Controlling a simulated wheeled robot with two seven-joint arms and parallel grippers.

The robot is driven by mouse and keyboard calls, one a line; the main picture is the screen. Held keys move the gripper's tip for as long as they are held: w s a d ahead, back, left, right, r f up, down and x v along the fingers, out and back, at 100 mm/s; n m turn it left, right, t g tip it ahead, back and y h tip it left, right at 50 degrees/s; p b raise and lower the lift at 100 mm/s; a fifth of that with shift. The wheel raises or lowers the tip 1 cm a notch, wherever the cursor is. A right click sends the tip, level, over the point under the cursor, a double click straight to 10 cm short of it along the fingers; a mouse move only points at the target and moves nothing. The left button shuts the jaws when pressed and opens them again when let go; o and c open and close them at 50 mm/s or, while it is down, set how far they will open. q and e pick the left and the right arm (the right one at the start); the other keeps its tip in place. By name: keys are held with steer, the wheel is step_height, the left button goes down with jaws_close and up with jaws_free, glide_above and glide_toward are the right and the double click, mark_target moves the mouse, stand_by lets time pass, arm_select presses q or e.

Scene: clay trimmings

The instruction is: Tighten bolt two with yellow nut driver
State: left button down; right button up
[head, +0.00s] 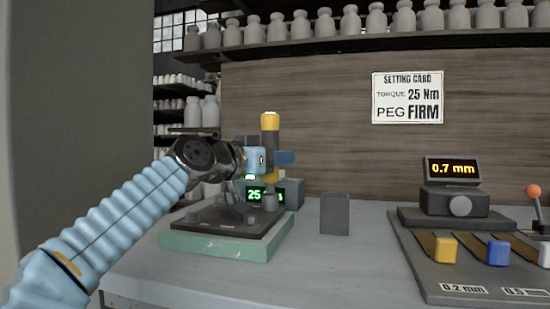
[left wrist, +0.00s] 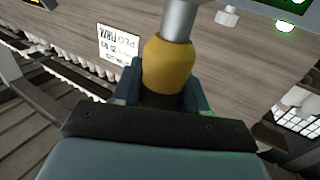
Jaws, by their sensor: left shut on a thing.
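The yellow nut driver (head: 270,121) stands upright above the dark plate (head: 222,224) on the green base (head: 205,245). My left gripper (head: 268,159) is shut around its handle, with yellow showing above and below the fingers. The driver's lower end is over the right rear part of the plate; I cannot tell whether it sits on a bolt. Low grey bolt heads (head: 192,217) show on the plate, partly hidden by my left arm. In the left wrist view the yellow handle (left wrist: 168,65) sits between the fingers, with a grey shaft beyond. My right gripper is out of view.
A small display (head: 255,195) reads 25 in green behind the plate. A grey open block (head: 335,214) stands to its right. A gauge station (head: 470,262) with coloured blocks and a 0.7 mm display is at right. The setting card (head: 408,97) reads torque 25 Nm, peg firm.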

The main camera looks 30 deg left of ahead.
mark_target(275, 129)
arm_select(q)
steer(key=shift+w+f, duration=0.15)
steer(key=shift+f, duration=0.1)
step_height(275, 129, up, 6)
steer(key=p, duration=0.5)
steer(key=shift+r+p, duration=0.25)
steer(key=shift+p, duration=0.05)
steer(key=shift+f, duration=0.1)
